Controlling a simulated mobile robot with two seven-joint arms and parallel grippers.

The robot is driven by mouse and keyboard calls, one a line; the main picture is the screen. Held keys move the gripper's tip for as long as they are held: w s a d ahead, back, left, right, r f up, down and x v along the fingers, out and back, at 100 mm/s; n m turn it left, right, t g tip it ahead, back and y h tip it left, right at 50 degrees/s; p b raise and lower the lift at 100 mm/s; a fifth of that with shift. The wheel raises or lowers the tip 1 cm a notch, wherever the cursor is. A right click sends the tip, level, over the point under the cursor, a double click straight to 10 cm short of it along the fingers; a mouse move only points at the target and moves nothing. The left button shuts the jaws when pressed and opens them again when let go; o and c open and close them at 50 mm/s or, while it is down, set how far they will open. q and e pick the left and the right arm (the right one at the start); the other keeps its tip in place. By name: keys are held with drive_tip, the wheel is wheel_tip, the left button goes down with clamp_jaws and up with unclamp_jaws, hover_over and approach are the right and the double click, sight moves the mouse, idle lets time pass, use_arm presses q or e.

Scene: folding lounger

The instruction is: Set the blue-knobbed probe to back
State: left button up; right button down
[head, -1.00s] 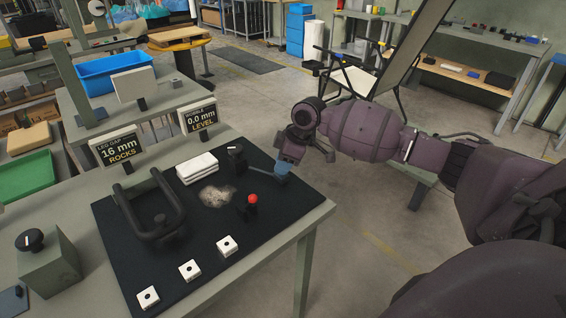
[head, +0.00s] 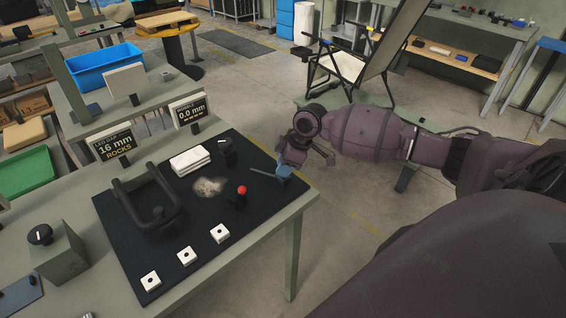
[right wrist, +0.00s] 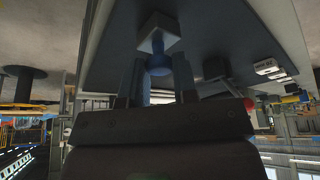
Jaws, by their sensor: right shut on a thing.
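The blue knob (head: 284,170) of the probe is at the right edge of the black mat (head: 150,272), with a thin grey bar (head: 263,174) running left from it. My right gripper (head: 287,162) is at this knob, shut on it. The right wrist view shows the blue knob (right wrist: 158,62) between the two fingers, with a pale square block (right wrist: 159,35) beyond it. The probe's tip is hard to make out. A red-knobbed post (head: 241,190) and a black upright piece (head: 226,150) stand nearby. My left gripper is out of view.
A black looped frame (head: 151,223), white blocks (head: 190,161) and several square white pieces (head: 186,256) sit on the mat. One display (head: 114,147) reads 16 mm, ROCKS; another (head: 189,112) reads 0.0 mm.

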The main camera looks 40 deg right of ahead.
drive_tip(key=shift+s, duration=0.15)
drive_tip(key=c, duration=0.9)
unclamp_jaws()
drive_tip(key=shift+s, duration=0.2)
drive_tip(key=shift+w, duration=0.1)
drive_tip(key=shift+r, duration=0.1)
drive_tip(key=v, duration=1)
drive_tip(key=shift+r+p, duration=0.3)
drive_tip(key=shift+p, duration=0.15)
drive_tip(key=shift+d, duration=0.1)
